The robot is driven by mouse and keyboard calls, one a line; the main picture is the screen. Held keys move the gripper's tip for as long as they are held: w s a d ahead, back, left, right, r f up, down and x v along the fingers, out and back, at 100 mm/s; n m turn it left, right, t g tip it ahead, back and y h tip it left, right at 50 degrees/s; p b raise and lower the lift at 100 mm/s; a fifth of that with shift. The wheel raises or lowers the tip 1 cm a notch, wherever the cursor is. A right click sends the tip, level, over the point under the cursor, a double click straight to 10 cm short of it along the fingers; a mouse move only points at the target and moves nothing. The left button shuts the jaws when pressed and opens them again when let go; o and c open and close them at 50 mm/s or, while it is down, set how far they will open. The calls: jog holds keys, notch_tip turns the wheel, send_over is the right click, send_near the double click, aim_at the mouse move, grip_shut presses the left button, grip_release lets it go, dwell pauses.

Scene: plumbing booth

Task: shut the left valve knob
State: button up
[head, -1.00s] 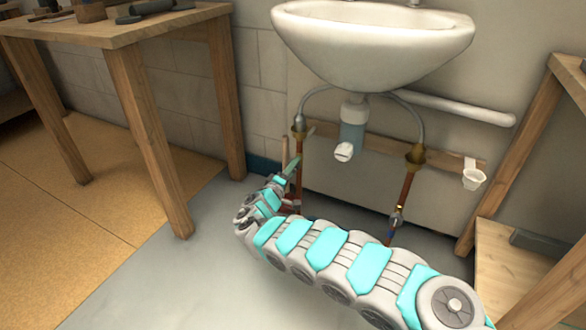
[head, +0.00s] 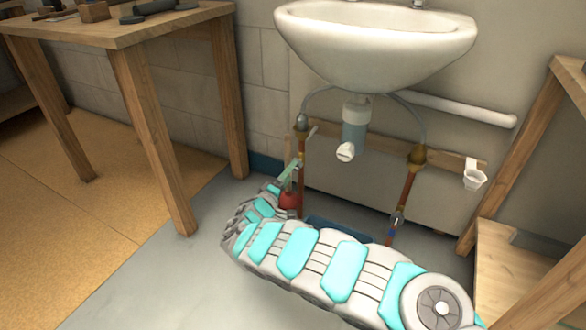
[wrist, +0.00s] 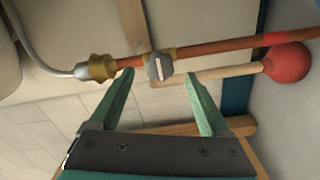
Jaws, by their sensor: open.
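The left valve knob (wrist: 160,65) is a small grey round piece with a pale bar across it, on the copper pipe (wrist: 215,50) in the wrist view. My gripper (wrist: 158,77) is open, its two green fingers pointing at the pipe. The knob shows between the fingertips, and nothing is held. Whether the fingers touch the knob cannot be told. In the head view my gripper (head: 290,171) is low beside the left copper pipe (head: 301,180) under the sink; the knob cannot be made out clearly there.
A red plunger (wrist: 288,62) with a wooden handle stands close to the pipe. The white sink (head: 375,40) hangs above, with its drain trap (head: 354,125) right of the left pipe. A right copper pipe (head: 407,188) and wooden tables (head: 150,120) flank the area.

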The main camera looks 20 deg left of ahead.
jog(key=shift+s, duration=1.4)
